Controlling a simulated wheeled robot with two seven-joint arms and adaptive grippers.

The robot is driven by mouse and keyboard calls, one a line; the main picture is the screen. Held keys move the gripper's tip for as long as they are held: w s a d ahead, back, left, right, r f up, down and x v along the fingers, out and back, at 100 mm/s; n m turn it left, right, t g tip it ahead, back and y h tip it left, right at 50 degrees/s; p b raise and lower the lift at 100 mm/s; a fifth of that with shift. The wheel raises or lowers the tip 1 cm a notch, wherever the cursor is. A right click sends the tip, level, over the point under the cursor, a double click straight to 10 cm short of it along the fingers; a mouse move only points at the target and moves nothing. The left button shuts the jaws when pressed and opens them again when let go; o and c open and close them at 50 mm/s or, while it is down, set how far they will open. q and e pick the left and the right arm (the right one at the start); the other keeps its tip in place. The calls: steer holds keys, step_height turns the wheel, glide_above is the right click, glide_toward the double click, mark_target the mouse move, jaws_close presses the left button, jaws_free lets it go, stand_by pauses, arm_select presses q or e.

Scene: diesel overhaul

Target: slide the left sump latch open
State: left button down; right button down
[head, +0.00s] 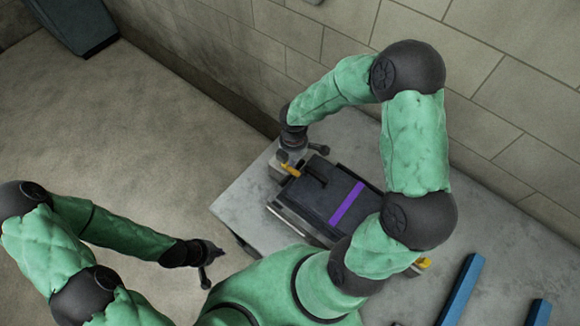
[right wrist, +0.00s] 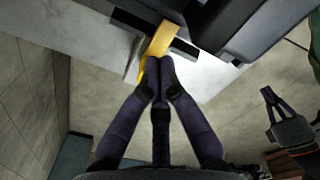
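The left sump latch is a yellow tab (head: 289,169) at the left end of the dark sump box (head: 318,198). The latch also shows in the right wrist view (right wrist: 158,43), against a dark bar beside the box. My right gripper (right wrist: 160,64) has its fingertips together at the lower end of the latch, touching or very close to it. Part of the yellow shows left of the fingertips, and I see none clearly between them. In the head view my right gripper (head: 301,160) hides part of the latch area. My left gripper (head: 210,268) is off the table's left side, away from the box.
The box stands on a grey table (head: 240,205) and carries a purple stripe (head: 348,204). Another yellow piece (head: 423,263) shows at its right end, partly behind my right arm. Blue bars (head: 460,290) lie on the right. A block wall stands behind the table.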

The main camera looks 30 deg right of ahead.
mark_target(292, 170)
steer(key=shift+f+b, duration=1.6)
steer(key=shift+f, duration=0.45)
steer(key=shift+r, duration=0.3)
steer(key=shift+w, duration=0.2)
steer(key=shift+w+a+p, duration=0.15)
steer(key=shift+w+p, duration=0.1)
steer(key=shift+p, duration=0.05)
steer(key=shift+w+a, duration=0.35)
steer(key=shift+w, duration=0.5)
steer(key=shift+w+a, duration=0.35)
steer(key=shift+w, duration=0.45)
steer(key=shift+s+d, duration=0.2)
steer(key=shift+s, duration=0.2)
step_height(292, 170, up, 8)
steer(key=p, duration=0.7)
